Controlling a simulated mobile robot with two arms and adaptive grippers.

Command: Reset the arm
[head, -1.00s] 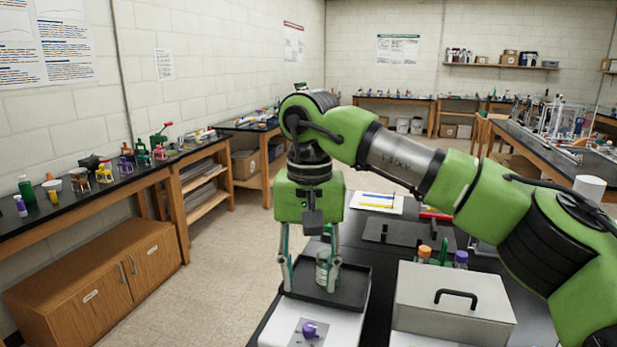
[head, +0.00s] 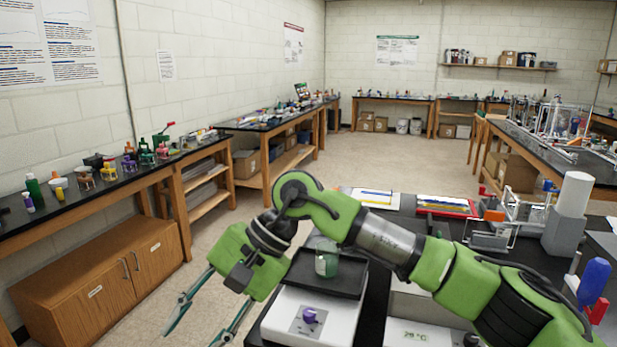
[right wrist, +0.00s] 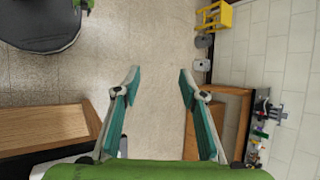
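My right arm comes in from the right in the head view and reaches across the bench. Its gripper (head: 203,318) hangs tilted down to the left, beyond the bench's left edge and over the floor. Its fingers are spread with nothing between them; in the right wrist view the gripper (right wrist: 160,78) is also open and empty above bare floor. A glass bottle with green contents (head: 326,263) stands upright on the black tray (head: 346,287) of a white device (head: 290,318), to the right of the gripper and apart from it. My left gripper is not in view.
A wooden cabinet (head: 100,285) stands at left, with open floor between.

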